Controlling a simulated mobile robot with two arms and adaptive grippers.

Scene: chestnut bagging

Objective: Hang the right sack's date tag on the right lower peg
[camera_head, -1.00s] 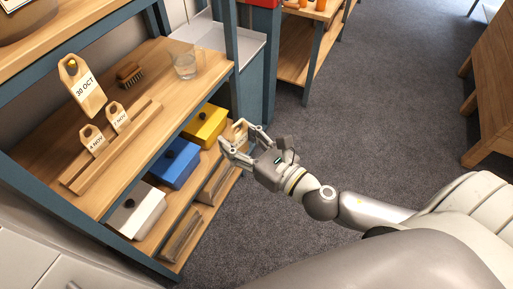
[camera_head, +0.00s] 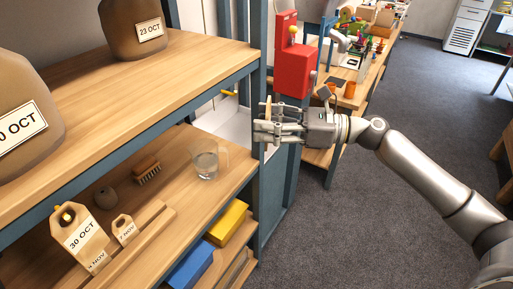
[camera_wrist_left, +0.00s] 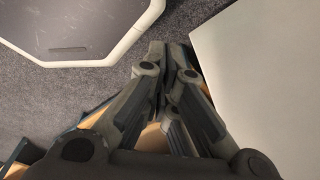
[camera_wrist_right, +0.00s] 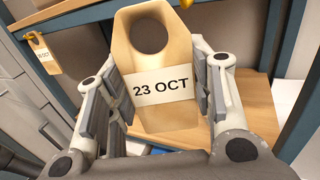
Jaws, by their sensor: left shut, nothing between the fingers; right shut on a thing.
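My right gripper (camera_head: 268,130) is shut on a wooden date tag (camera_wrist_right: 168,115) reading 23 OCT. In the right wrist view the tag is upright, its round hole at the top. In the head view the gripper is beside the shelf's right post and the tag shows only as a thin tan edge (camera_head: 268,104). A yellow peg (camera_head: 229,93) shows left of the post, apart from the tag. The right sack (camera_head: 133,30), labelled 23 OCT, stands on the upper shelf. My left gripper (camera_wrist_left: 180,62) is shut and empty, in the left wrist view only.
A 30 OCT tag (camera_head: 80,238) hangs on a peg at left. The left sack (camera_head: 25,105) is above it. A glass mug (camera_head: 205,160), a brush (camera_head: 147,172) and a tag rack (camera_head: 140,238) are on the lower shelf. A red box (camera_head: 294,60) stands behind my right gripper.

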